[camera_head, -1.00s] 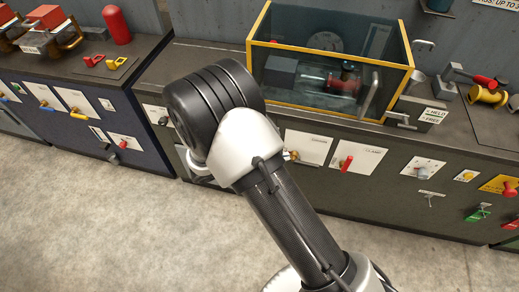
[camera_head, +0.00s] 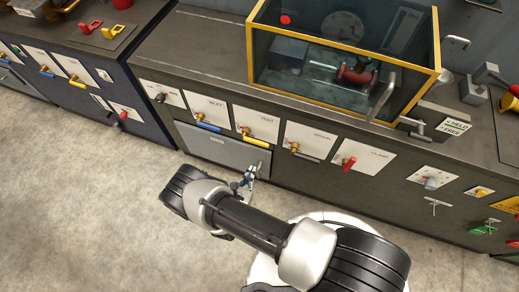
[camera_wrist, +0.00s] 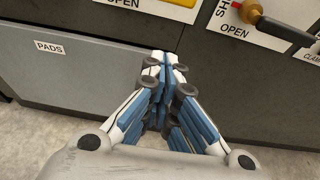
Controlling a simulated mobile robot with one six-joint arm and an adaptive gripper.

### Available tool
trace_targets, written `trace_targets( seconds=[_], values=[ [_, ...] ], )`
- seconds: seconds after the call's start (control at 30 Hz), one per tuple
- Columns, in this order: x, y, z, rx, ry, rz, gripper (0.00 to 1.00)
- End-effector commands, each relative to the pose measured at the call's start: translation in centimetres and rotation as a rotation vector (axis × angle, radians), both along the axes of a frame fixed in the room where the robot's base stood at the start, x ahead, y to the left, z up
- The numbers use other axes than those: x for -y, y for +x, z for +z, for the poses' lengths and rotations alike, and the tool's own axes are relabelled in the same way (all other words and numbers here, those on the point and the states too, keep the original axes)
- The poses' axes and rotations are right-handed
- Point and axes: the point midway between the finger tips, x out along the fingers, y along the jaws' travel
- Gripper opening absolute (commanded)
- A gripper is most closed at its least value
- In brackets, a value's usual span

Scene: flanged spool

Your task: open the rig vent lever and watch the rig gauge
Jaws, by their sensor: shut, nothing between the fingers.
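The vent lever (camera_head: 256,136) is a yellow handle on a brass pivot, lying sideways along the lower part of the white VENT panel (camera_head: 257,118). My gripper (camera_head: 249,174) is below the VENT panel, in front of the drawer's right end, apart from the lever. In the wrist view its fingers (camera_wrist: 165,62) are together and empty.
The PADS drawer (camera_head: 215,146) is shut below. The case's metal handle (camera_head: 382,97) sticks out. The left floor is clear.

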Motion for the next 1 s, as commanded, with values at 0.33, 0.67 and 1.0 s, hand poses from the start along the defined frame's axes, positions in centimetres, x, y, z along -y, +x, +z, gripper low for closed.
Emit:
trace_targets(
  seconds=[0.33, 0.67, 1.0],
  values=[
    [0.1, 0.4, -0.1, 0.001, 0.002, -0.004, 0.00],
    [2.1, 5.2, -2.2, 0.003, 0.004, -0.011, 0.00],
    [3.2, 9.0, -0.9, 0.001, 0.001, -0.002, 0.00]
  ],
)
